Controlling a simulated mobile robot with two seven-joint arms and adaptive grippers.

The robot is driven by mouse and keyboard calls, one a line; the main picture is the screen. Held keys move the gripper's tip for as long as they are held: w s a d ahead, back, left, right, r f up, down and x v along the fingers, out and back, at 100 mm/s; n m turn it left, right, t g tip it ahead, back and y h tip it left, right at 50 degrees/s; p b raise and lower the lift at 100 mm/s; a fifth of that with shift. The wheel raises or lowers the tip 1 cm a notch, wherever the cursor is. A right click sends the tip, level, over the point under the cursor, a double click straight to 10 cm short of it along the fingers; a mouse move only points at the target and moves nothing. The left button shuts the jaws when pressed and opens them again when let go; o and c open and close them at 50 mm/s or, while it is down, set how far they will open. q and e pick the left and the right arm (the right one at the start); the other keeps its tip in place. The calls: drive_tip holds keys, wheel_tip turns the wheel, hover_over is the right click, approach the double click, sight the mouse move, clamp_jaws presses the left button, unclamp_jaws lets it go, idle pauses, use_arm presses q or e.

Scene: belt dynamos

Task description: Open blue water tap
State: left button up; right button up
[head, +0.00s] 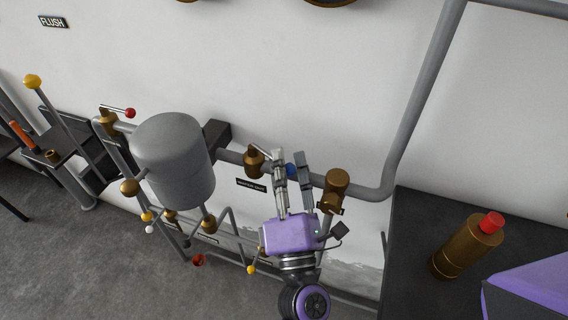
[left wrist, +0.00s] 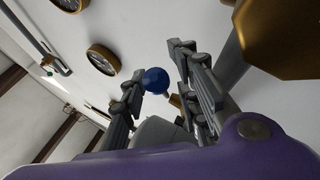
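The blue water tap shows as a round blue knob (head: 291,169) on the grey pipe along the wall, beside a brass valve body (head: 255,162). My left gripper (head: 291,155) is at the pipe with its two fingers apart, and the blue knob shows between them in the head view. In the left wrist view the blue knob (left wrist: 156,80) appears in the gap between the open fingers (left wrist: 155,70), nearer the left finger. I cannot tell whether a finger touches it. My right gripper is not in view.
A grey tank (head: 173,160) hangs left of the tap. A brass fitting (head: 335,189) sits close right of the left gripper. A brass bottle with a red cap (head: 467,246) stands on a dark surface (head: 430,215). Gauges (left wrist: 103,59) are on the wall.

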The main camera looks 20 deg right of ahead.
use_arm(q)
drive_tip(key=v, duration=1.2)
drive_tip(key=shift+d, duration=0.1)
